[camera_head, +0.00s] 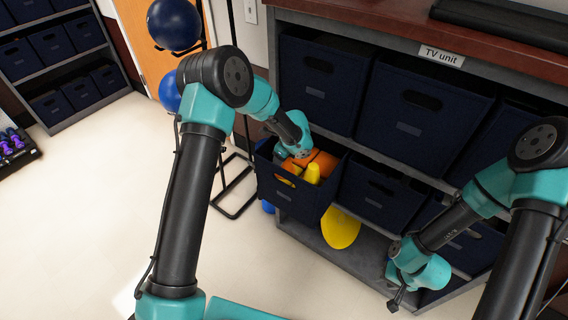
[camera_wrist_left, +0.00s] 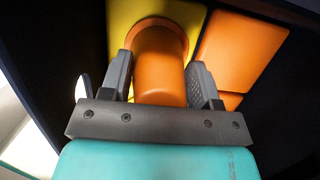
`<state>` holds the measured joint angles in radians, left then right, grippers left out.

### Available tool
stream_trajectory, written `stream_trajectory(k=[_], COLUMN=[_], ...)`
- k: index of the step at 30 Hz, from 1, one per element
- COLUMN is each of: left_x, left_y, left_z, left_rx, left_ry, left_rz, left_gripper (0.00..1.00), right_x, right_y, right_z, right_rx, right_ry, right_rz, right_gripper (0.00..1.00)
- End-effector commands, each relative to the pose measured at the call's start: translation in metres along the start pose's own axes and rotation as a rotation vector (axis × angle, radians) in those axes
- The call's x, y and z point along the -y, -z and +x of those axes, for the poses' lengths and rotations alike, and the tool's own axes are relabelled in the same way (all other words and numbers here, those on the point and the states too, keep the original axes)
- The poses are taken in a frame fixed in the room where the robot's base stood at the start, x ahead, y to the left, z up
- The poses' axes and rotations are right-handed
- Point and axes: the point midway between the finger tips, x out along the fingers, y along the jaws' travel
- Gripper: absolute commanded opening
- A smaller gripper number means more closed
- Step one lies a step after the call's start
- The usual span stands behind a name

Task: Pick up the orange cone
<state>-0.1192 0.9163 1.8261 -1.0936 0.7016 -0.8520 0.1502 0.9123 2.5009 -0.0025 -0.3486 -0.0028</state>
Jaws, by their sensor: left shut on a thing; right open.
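An orange cone (camera_wrist_left: 160,72) stands between the two fingers of my left gripper (camera_wrist_left: 163,82) in the left wrist view. The fingers are shut on it, one on each side. In the head view my left arm reaches into a pulled-out dark blue bin (camera_head: 290,205). Orange pieces (camera_head: 326,161) and a yellow cone (camera_head: 312,174) show inside that bin. The left fingertips are hidden in the head view, and I cannot tell which orange piece there is held. My right gripper (camera_head: 396,300) is open and empty, low in front of the shelf, away from the bin.
The TV unit (camera_head: 345,20) holds several closed dark blue bins (camera_head: 420,115). A yellow rounded object (camera_head: 340,228) rests on its lower shelf. Blue balls (camera_head: 174,24) on a rack stand left of it. The floor (camera_head: 85,200) at left is clear.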

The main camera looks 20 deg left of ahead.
Motion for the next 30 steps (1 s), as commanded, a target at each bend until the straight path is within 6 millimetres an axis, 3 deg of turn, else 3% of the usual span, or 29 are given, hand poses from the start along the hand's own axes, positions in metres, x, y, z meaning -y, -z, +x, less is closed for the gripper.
stream_trajectory(k=[8,22,30], left_x=[0.001,0.001,0.0], left_y=[-0.002,-0.022,-0.027], left_z=[-0.007,-0.079,-0.097], left_rx=[0.001,0.001,0.0], left_ry=[0.002,0.004,0.001], left_rz=[-0.001,-0.002,0.0], left_gripper=[0.32,0.32,0.32], right_x=[0.0,0.0,0.0], right_y=[0.0,0.0,0.0], right_z=[0.0,0.0,0.0], right_rx=[0.0,0.0,0.0], right_ry=[0.0,0.0,0.0], right_rz=[0.0,0.0,0.0], right_gripper=[0.43,0.43,0.43])
